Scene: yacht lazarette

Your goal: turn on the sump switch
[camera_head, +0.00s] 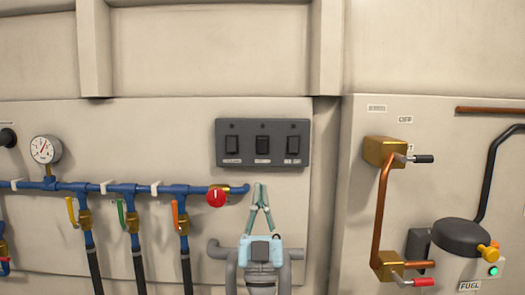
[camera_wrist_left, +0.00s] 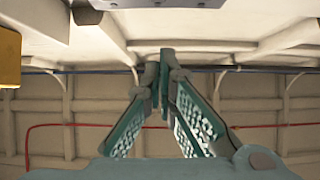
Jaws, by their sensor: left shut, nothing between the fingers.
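A dark grey switch panel (camera_head: 247,154) is fixed to the pale wall at the middle of the head view. It carries three black rocker switches: a left one (camera_head: 232,144), a middle one (camera_head: 262,144) and a right one (camera_head: 293,144). The small labels under them are too small to read, so I cannot tell which is the sump switch. My left gripper (camera_head: 258,186) points up just below the panel, under the middle switch, with its fingertips together and empty. Its green fingers also show in the wrist view (camera_wrist_left: 160,62). My right gripper is out of view.
A red knob (camera_head: 216,197) on the blue pipe (camera_head: 105,188) is close left of my left gripper. Colored valve levers and a gauge (camera_head: 45,149) lie further left. A copper pipe (camera_head: 381,205) with brass valves and a dark canister (camera_head: 461,238) are on the right.

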